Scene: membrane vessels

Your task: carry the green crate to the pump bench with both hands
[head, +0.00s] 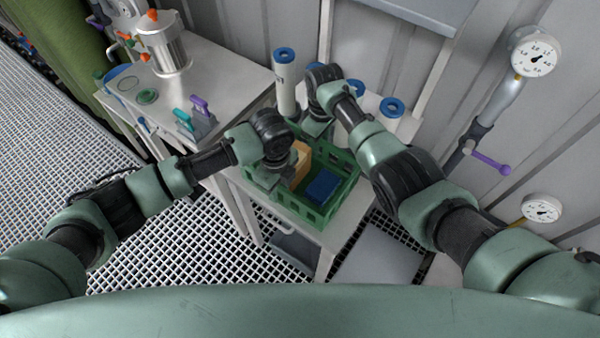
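The green crate (292,203) stands on a small white table (345,222) in the middle of the head view. In it are a blue box (324,186) and a tan block (301,160). My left gripper (268,180) is at the crate's left rim, pointing down. My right gripper (317,127) is at the crate's far rim. The fingertips of both are hidden by the wrists and crate, so I cannot tell whether either is closed on a rim. A bench (225,62) with a steel vessel (166,48) stands at the left; I cannot tell if it is the pump bench.
White cylinders with blue caps (285,80) stand behind the crate. Purple- and teal-handled tools (200,113) lie at the bench's near edge. A wall pipe with a gauge (533,52) and purple lever (488,160) is at the right. Grating floor (60,130) is open at the left.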

